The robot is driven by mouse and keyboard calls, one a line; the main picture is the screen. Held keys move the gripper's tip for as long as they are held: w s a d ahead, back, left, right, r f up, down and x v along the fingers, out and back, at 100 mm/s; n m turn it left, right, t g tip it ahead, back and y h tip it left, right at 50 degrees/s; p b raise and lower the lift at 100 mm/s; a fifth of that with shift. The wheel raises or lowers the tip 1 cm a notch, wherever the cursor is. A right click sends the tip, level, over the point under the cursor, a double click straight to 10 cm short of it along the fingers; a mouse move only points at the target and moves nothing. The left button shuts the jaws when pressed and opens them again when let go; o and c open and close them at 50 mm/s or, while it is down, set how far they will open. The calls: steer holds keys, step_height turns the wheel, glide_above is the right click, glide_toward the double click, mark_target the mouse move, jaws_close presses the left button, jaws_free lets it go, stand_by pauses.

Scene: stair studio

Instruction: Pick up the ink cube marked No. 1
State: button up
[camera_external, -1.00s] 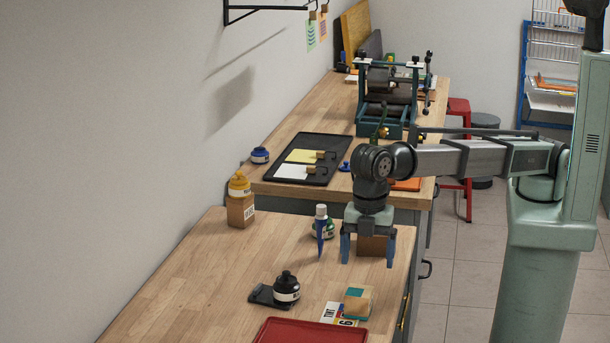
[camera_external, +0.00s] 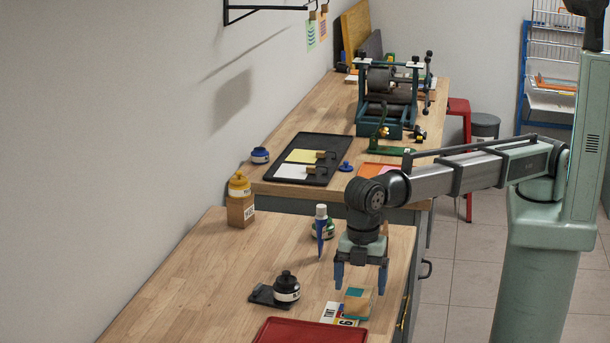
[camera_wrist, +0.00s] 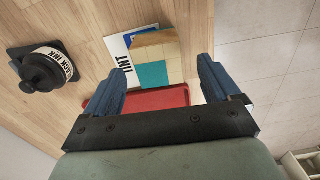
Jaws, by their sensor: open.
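My gripper (camera_external: 361,281) is open and empty. It points down above the right front of the near bench. A small wooden cube with a teal patch (camera_external: 357,303) sits just below and in front of it, apart from the fingers. In the wrist view the same cube (camera_wrist: 157,48) shows beyond the fingertips, between the two blue fingers in picture width. No number can be read on it. Another wooden block (camera_external: 240,209) stands at the back left under a yellow-capped bottle; its label is too small to read surely.
A printed card (camera_external: 333,311) lies by the teal-patched cube. A red tray (camera_external: 300,331) is at the front. The bench's left middle is clear.

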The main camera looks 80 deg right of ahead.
mark_target(362, 297)
steer(key=shift+f, duration=2.4)
steer(key=shift+c, duration=0.3)
steer(key=c, duration=1.1)
